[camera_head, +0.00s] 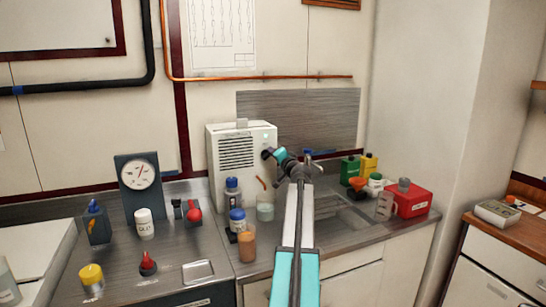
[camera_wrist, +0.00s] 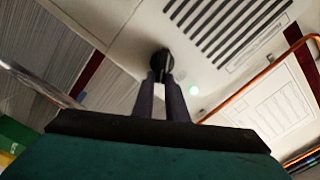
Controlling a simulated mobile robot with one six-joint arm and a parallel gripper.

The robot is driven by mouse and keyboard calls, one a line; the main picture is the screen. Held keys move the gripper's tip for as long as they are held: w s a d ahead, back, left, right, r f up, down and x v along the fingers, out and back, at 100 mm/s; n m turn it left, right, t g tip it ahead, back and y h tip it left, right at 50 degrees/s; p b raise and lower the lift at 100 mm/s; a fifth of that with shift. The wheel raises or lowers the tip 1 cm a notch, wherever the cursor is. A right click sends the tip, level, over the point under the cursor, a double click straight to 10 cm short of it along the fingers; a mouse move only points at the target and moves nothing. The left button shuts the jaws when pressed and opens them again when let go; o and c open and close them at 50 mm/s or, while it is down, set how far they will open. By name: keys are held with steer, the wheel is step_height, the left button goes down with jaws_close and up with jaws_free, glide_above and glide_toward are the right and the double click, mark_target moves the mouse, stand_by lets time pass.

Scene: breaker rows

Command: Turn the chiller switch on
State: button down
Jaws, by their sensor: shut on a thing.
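The chiller is a white box (camera_head: 238,150) with a slotted vent, standing on the counter against the back wall. In the wrist view its pale front (camera_wrist: 190,20) fills the upper part. A round dark knob (camera_wrist: 160,60) on that front is the switch. My gripper (camera_wrist: 162,80) has its two fingers closed on the knob's near side. A small green light (camera_wrist: 193,88) glows beside the knob. The knob's markings cannot be read.
Bottles and a beaker (camera_head: 265,208) stand close in front of the chiller. A gauge (camera_head: 139,175) is to the left. Coloured bottles (camera_head: 368,167) and a red box (camera_head: 410,198) are to the right. An orange pipe (camera_head: 250,78) runs above.

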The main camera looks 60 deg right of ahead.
steer(key=shift+s+d+f+m, duration=0.1)
steer(key=shift+f+m, duration=0.1)
steer(key=shift+m, duration=0.9)
steer(key=shift+d+f+m, duration=0.1)
steer(key=shift+f+m, duration=0.15)
steer(key=shift+m, duration=0.85)
steer(key=shift+s+f+m, duration=0.1)
steer(key=shift+f+m, duration=0.1)
steer(key=shift+m, duration=0.9)
steer(key=c, duration=1.8)
jaws_free()
steer(key=shift+o, duration=0.2)
steer(key=shift+a, duration=0.1)
steer(key=b+v, duration=0.1)
steer(key=v, duration=1.2)
steer(key=shift+s+a+b, duration=0.25)
steer(key=shift+b, duration=0.15)
